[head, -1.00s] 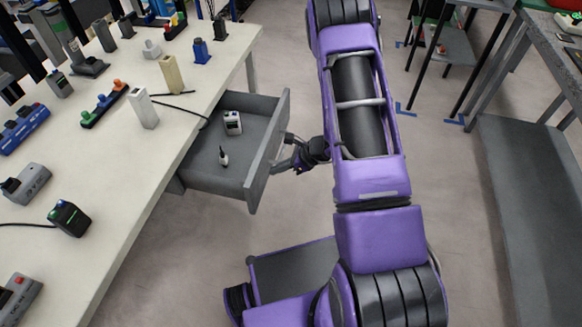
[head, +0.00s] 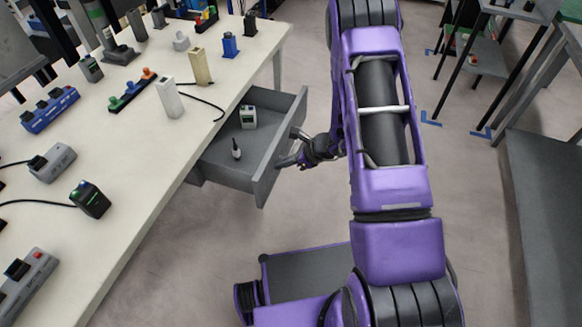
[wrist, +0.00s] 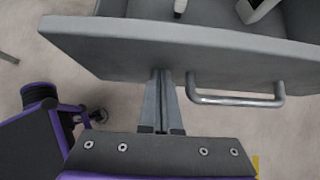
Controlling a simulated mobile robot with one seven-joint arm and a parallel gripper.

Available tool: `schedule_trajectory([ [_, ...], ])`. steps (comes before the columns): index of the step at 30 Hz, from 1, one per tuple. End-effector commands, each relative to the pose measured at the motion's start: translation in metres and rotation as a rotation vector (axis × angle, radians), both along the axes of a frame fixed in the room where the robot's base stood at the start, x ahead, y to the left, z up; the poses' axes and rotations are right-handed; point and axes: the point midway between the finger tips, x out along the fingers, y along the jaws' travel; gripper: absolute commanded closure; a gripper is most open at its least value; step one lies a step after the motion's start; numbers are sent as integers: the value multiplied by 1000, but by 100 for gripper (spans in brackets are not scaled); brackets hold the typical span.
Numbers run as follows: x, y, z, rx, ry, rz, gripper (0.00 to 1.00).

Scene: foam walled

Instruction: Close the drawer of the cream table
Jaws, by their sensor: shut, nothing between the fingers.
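The cream table (head: 135,140) runs along the left in the head view. Its grey drawer (head: 218,174) is pulled out to the right and holds a white box-like item (head: 248,117) and a small white-and-black item (head: 236,148). In the wrist view the drawer's front panel (wrist: 120,50) spans the top, with a bar handle (wrist: 235,100) right of my gripper. My gripper (wrist: 161,74) is shut and empty. Its fingertips are at the lower edge of the front panel, beside the handle; whether they touch it I cannot tell. In the head view my gripper (head: 280,163) is at the drawer's outer face.
Several devices stand on the table top, including a white block (head: 169,97), a beige block (head: 201,66) and a blue power strip (head: 49,109). A grey bench (head: 540,200) stands at the right. The floor between is clear apart from my own base and arm.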

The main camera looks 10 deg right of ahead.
Motion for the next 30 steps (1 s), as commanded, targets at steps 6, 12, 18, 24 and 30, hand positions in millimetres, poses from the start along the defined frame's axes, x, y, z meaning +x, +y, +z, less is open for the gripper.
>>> schedule_trajectory([
  [6,21,37,-3,2,-3,4,100],
  [12,40,70,-2,2,-4,3,100],
  [18,59,103,-1,2,-3,4,100],
  [24,76,133,-1,2,-3,3,100],
  [30,89,155,0,2,-2,2,100],
])
